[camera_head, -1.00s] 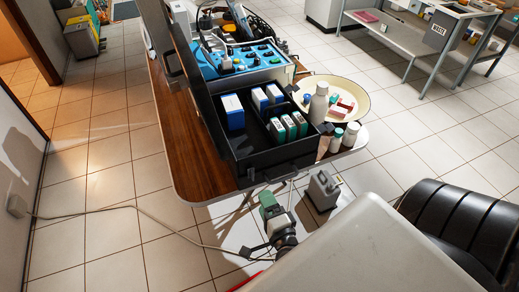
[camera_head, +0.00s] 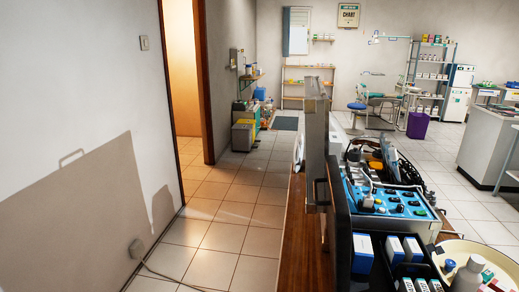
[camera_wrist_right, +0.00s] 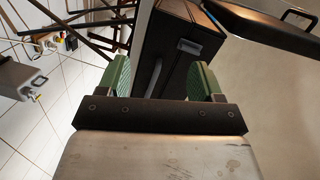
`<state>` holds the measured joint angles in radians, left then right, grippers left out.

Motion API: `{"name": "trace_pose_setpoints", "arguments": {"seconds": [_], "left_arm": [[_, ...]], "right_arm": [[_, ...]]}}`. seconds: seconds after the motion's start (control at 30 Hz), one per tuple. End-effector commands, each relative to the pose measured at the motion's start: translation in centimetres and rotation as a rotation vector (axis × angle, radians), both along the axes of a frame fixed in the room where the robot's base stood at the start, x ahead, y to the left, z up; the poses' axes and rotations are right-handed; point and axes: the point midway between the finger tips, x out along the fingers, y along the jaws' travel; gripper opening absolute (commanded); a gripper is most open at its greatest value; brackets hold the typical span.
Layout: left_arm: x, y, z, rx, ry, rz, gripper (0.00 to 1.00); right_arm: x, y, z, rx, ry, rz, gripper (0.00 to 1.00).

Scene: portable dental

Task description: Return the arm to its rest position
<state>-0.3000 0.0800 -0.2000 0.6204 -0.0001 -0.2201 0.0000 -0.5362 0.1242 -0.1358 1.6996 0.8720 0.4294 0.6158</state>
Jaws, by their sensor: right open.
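My right gripper (camera_wrist_right: 162,68) shows only in the right wrist view. Its two green-padded fingers stand wide apart with nothing between them. Beyond the fingers is the side of a black case (camera_wrist_right: 183,45) with a latch; I see no contact with it. In the head view no gripper or arm shows. My left gripper is in neither view.
In the head view the open black case (camera_head: 340,225) stands on a wooden table (camera_head: 300,245), with a blue control panel (camera_head: 395,202) behind it. A round cream tray (camera_head: 452,248) holds bottles at right. Tiled floor (camera_head: 225,240) is free at left.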

Motion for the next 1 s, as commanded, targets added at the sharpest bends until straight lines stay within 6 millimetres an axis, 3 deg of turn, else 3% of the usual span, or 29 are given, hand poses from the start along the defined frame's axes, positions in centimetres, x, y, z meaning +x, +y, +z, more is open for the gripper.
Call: {"name": "trace_pose_setpoints", "arguments": {"seconds": [0.03,0.17,0.3,0.4,0.5,0.6,0.7,0.8,1.0], "left_arm": [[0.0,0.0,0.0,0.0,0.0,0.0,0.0],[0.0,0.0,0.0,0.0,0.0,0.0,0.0],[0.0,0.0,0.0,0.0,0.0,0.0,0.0],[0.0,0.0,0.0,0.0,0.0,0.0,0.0],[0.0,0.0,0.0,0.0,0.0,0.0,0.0],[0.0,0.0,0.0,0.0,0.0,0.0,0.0],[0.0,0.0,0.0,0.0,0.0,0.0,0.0],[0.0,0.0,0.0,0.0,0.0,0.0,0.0],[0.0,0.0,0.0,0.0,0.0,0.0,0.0]], "right_arm": [[-0.5,0.7,-3.2,-0.088,0.089,0.057,0.66],[-3.4,2.5,-12.3,-0.367,0.355,0.272,0.66],[-9.2,3.3,-21.4,-0.646,0.642,0.555,0.66],[-14.4,3.1,-26.5,-0.82,0.826,0.782,0.66],[-19.4,2.5,-29.9,-0.952,0.974,0.994,0.66],[-23.4,1.7,-31.7,-1.041,1.075,1.166,0.66],[-25.8,1.1,-32.6,-1.092,1.132,1.274,0.66],[-26.8,0.8,-32.8,-1.11,1.154,1.318,0.66],[-26.8,0.8,-32.8,-1.11,1.154,1.318,0.66]]}}
